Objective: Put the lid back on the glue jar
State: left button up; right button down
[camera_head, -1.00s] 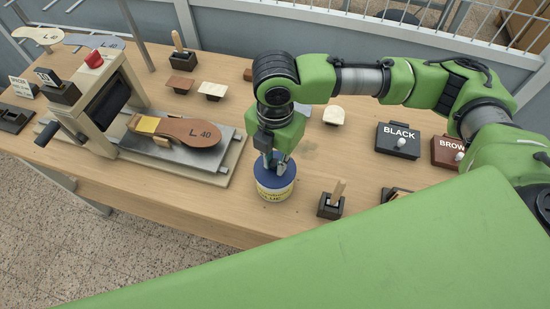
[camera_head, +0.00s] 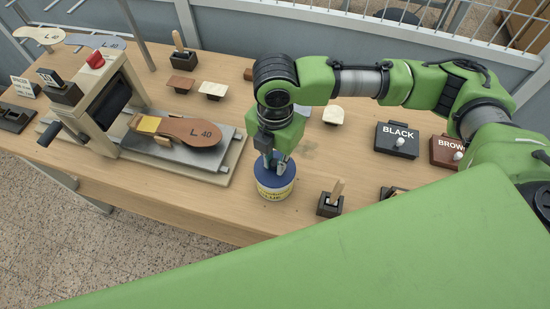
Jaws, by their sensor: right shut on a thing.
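The glue jar (camera_head: 272,193) stands upright on the table, with a yellow label that reads "GLUE". The blue lid (camera_head: 287,179) sits on top of the jar's mouth; whether it is fully seated I cannot tell. My right gripper (camera_head: 275,166) points down over the jar with its fingers at the middle of the lid, shut on the lid. The part it grips is hidden between the fingers. My left gripper is not in view.
A stamping press (camera_head: 95,105) with a brown sole marked "L 40" (camera_head: 190,133) stands left of the jar. A small dark holder (camera_head: 327,208) with a wooden stick is close on the right. Black (camera_head: 397,141) and brown (camera_head: 446,152) boxes stand further right.

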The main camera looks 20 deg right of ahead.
dwell(0.3)
jog(key=c, duration=1.9)
grip_release()
jog(key=o, duration=0.5)
jog(key=shift+r, duration=0.1)
notch_tip(320, 180, up, 5)
jog(key=p, duration=0.5)
jog(key=shift+p, duration=0.4)
jog(key=shift+r+p, duration=0.6)
jog(key=shift+r, duration=0.3)
